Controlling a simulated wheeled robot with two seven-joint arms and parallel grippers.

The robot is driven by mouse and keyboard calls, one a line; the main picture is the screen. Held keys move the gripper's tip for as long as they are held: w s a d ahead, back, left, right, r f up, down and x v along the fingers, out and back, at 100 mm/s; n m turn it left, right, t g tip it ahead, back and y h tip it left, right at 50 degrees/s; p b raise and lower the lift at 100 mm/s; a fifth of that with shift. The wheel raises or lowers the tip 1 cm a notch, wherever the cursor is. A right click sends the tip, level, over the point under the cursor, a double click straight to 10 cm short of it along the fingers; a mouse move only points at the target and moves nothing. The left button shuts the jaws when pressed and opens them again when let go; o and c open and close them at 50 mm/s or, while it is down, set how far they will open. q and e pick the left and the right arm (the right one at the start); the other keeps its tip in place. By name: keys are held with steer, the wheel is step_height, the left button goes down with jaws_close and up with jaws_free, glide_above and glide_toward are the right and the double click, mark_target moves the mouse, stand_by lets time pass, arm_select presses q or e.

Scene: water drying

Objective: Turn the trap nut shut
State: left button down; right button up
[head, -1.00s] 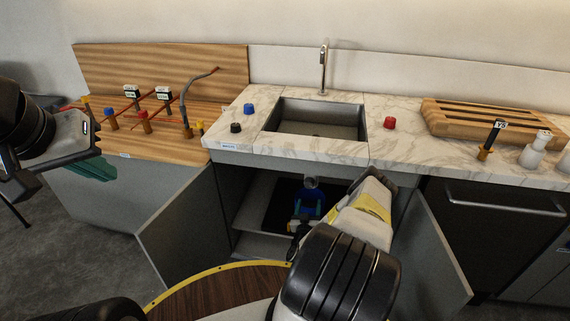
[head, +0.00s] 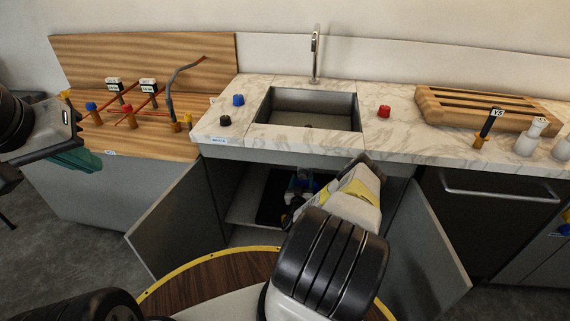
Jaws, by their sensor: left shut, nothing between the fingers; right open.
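The trap fitting (head: 299,187), a blue and dark piece, shows inside the open cabinet under the sink (head: 308,108). It is small and partly covered by my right arm, so I cannot make out its nut clearly. My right gripper (head: 290,213) reaches into the cabinet from the front, close to the trap. It is open, but its fingertips are mostly hidden, and I cannot tell whether they touch the trap. My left gripper (head: 88,152) is at the far left, in front of the wooden worktop. It is shut and empty, with dark green fingers.
Two open cabinet doors (head: 167,220) flank the opening. The marble counter (head: 400,130) carries blue, black and red knobs and a slatted wooden board (head: 490,108). The wooden worktop (head: 130,135) at left holds valves and pipes. A round wooden surface with a yellow rim (head: 215,280) is in front.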

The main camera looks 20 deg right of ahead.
steer(key=shift+c, duration=0.2)
jaws_close()
steer(key=shift+n, duration=0.4)
steer(key=n, duration=0.4)
steer(key=shift+r+n, duration=0.1)
steer(key=shift+n, duration=0.3)
steer(key=n, duration=1)
steer(key=shift+n, duration=0.4)
steer(key=n, duration=0.4)
steer(key=shift+s+r+n, duration=0.1)
steer(key=shift+n, duration=0.3)
